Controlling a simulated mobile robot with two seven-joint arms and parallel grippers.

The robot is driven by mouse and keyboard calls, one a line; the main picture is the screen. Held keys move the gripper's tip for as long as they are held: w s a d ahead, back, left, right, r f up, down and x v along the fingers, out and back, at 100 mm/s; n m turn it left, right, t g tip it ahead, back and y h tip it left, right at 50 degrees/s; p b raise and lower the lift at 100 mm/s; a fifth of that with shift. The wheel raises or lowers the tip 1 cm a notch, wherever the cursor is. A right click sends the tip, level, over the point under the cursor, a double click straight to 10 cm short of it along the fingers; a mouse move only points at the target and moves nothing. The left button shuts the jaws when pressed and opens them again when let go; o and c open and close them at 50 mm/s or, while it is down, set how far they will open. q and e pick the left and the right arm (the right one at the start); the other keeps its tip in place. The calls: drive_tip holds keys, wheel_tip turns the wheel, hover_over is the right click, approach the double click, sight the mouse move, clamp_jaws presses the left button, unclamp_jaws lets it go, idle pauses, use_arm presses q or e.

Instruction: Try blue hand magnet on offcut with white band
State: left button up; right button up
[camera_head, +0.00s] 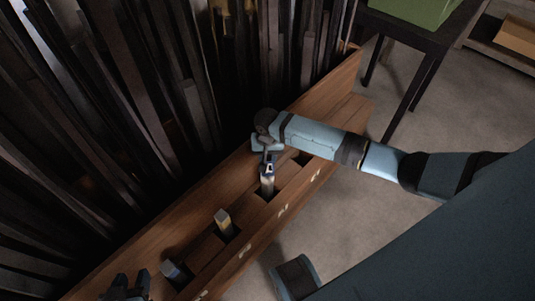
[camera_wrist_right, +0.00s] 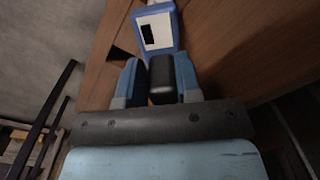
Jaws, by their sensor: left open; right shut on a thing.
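My right gripper (camera_head: 266,157) is above a slot of the long wooden rack (camera_head: 262,229). It is shut on the dark grip (camera_wrist_right: 160,77) of a blue tool (camera_wrist_right: 154,10) with a white face and a black patch, which looks like the blue hand magnet. In the head view the held tool (camera_head: 267,179) points down at the slot; I cannot tell whether it touches anything inside. My left gripper (camera_head: 126,288) is open and empty at the lower left. I cannot make out an offcut with a white band.
Two small blocks stand in other slots: one grey and yellowish (camera_head: 223,219), one blue-grey (camera_head: 176,271). Dark upright strips (camera_head: 120,90) crowd behind the rack. A dark table (camera_head: 410,30) with a green box (camera_head: 415,8) stands at the upper right.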

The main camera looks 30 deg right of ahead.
drive_tip(key=shift+f, duration=0.6)
idle(0.8)
